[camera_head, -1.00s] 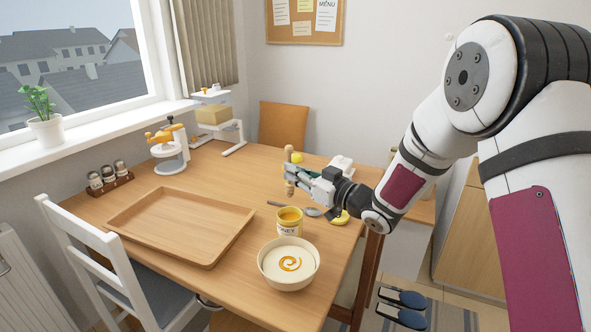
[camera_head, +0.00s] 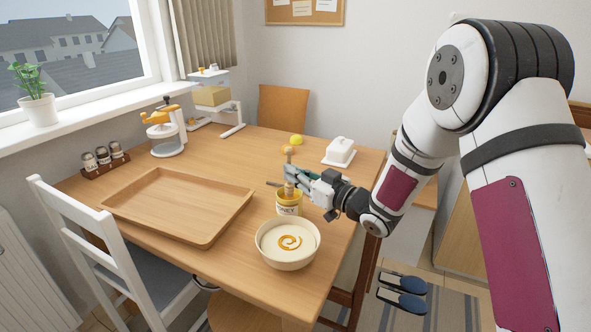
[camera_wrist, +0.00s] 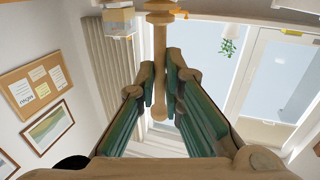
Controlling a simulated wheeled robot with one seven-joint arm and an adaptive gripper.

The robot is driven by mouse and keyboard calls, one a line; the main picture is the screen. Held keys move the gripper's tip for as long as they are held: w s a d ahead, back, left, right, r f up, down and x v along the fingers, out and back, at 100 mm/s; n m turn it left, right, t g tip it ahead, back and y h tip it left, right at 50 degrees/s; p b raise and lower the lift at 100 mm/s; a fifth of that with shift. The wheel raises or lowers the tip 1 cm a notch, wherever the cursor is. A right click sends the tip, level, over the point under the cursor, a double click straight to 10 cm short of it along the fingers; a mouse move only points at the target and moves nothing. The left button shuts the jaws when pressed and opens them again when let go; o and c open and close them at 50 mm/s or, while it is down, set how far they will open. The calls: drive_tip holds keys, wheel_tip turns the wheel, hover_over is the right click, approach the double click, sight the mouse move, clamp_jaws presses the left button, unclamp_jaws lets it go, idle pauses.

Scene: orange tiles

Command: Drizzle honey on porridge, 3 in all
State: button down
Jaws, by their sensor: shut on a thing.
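My gripper (camera_head: 292,180) is shut on a wooden honey dipper (camera_head: 289,158), held upright at the honey jar. In the wrist view the fingers (camera_wrist: 160,88) close around the dipper's shaft (camera_wrist: 159,45). The yellow-topped honey jar (camera_head: 288,209) stands on the table just behind the bowl. The dipper's lower end is at the jar's mouth; I cannot tell how deep it reaches. The white bowl (camera_head: 289,262) of pale porridge (camera_head: 274,236) stands near the table's front right edge, with a golden honey swirl (camera_head: 290,242) on top.
An empty wooden tray (camera_head: 165,210) lies left of the jar. A white butter dish (camera_head: 340,152) and a yellow lemon (camera_head: 296,140) are farther back. A juicer (camera_head: 166,132) and spice jars (camera_head: 104,160) stand at the left. A white chair (camera_head: 95,235) is at the near left.

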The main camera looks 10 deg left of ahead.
wheel_tip(320, 180, up, 6)
drive_tip(key=p, duration=0.3)
drive_tip(key=shift+r+p, duration=0.2)
drive_tip(key=shift+p, duration=0.1)
idle(1.1)
drive_tip(key=shift+d, duration=0.1)
